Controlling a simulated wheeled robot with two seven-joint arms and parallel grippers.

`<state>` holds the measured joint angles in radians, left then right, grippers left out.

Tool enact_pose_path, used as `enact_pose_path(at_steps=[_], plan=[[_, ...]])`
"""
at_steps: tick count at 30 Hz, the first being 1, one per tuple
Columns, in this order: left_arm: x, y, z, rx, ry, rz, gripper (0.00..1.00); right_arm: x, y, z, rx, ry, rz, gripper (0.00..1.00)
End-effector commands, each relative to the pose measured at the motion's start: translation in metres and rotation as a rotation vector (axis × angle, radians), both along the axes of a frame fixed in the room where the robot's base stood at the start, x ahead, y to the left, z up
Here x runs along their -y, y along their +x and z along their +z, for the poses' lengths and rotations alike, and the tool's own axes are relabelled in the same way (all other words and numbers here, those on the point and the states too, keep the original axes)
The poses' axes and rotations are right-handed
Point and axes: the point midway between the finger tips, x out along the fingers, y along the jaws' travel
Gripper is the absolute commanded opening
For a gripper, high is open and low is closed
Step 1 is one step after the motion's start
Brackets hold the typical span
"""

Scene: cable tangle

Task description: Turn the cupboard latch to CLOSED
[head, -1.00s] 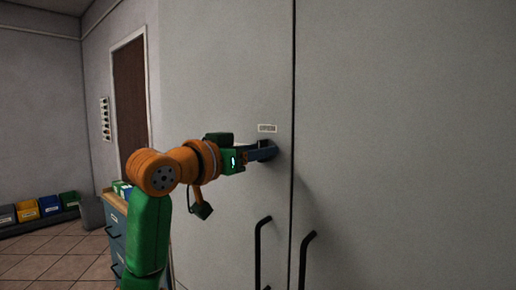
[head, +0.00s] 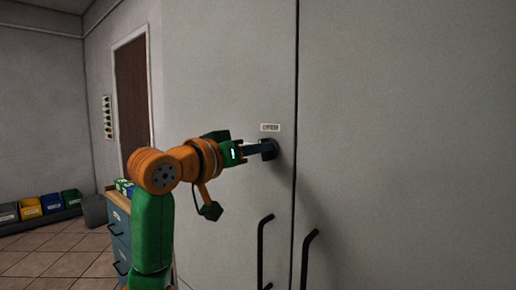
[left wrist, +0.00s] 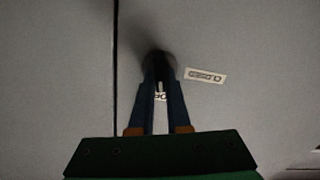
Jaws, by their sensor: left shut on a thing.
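The cupboard latch (head: 270,149) is a dark knob on the left grey door, just left of the gap between the doors. My left gripper (head: 262,150) reaches it from the left and is shut on it. In the left wrist view the two blue fingers (left wrist: 158,76) converge on the dark latch (left wrist: 159,58), whose turned position I cannot tell. A small white label (head: 270,127) sits above the latch in the head view; its text is too small to read surely. The left wrist view shows a label (left wrist: 205,76) beside the latch, seemingly upside-down "CLOSED", and another partly hidden between the fingers.
Two dark bar handles (head: 265,250) (head: 309,258) stand on the doors below the latch. A blue drawer unit (head: 119,236) with a wooden top stands left of the cupboard, behind my arm. Coloured bins (head: 51,204) line the far left wall. The right door front is clear.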

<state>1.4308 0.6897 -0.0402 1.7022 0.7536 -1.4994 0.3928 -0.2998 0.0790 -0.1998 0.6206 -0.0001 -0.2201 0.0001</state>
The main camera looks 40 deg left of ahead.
Motion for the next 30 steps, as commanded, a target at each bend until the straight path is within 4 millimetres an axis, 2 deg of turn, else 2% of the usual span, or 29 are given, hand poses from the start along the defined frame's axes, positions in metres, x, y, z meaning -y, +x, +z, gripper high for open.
enact_pose_path(at_steps=[30], plan=[[-0.0025,0.0002,-0.0023,-0.073,-0.951,-0.005,0.00,0.0005,-0.0002,-0.0008,-0.001,-0.001,0.000,0.00]])
